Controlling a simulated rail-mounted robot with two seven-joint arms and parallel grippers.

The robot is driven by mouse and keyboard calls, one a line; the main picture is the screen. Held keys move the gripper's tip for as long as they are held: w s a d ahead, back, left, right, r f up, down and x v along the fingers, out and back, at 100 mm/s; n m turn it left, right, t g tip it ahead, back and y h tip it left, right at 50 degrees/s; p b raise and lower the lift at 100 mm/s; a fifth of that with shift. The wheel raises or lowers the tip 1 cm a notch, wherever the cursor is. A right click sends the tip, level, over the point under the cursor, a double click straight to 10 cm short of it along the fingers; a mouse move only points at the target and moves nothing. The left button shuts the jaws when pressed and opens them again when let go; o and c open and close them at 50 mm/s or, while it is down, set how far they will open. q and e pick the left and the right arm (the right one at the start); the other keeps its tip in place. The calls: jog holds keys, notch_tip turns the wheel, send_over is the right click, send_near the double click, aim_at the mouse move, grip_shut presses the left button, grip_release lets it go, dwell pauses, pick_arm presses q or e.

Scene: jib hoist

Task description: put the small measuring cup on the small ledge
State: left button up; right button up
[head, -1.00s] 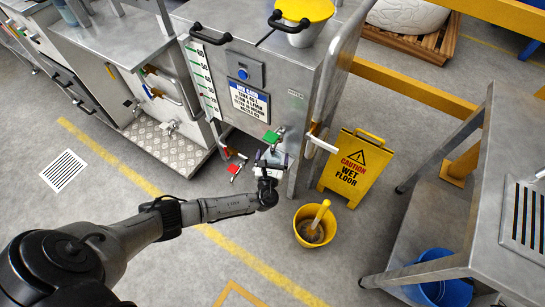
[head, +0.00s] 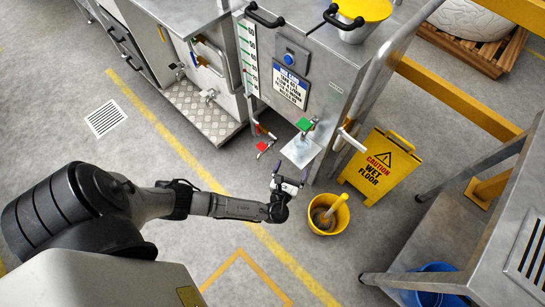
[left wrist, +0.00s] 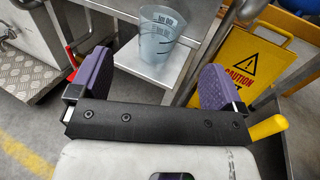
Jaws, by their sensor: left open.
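The small measuring cup (left wrist: 157,40) is translucent pale blue with dark markings. In the left wrist view it stands upright on the small metal ledge (left wrist: 140,69). In the head view the ledge (head: 301,153) sticks out from the front of the steel tank, below a green-handled tap, and the cup shows only faintly there. My left gripper (head: 289,175) is open and empty, apart from the cup and in front of the ledge. Its purple finger pads (left wrist: 153,85) show on both sides in the wrist view, with the cup beyond them. My right gripper is not in view.
A yellow bucket (head: 328,214) stands on the floor just right of my left gripper. A yellow wet-floor sign (head: 378,170) stands behind it. A red-handled tap (head: 262,146) is left of the ledge. Floor to the left is clear.

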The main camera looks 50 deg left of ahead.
pick_arm(q)
jog(key=s+d+r+n+g+h, duration=0.2)
jog(key=s+d+n+g+h, duration=0.15)
jog(key=s+n+g, duration=1)
jog(key=s+d+r+n+t+h, duration=0.2)
jog(key=s+r+n+h, duration=0.4)
jog(key=n, duration=0.8)
notch_tip(320, 180, up, 3)
jog(key=s, duration=0.2)
jog(key=shift+s+r, duration=0.15)
jog(key=shift+s, duration=0.2)
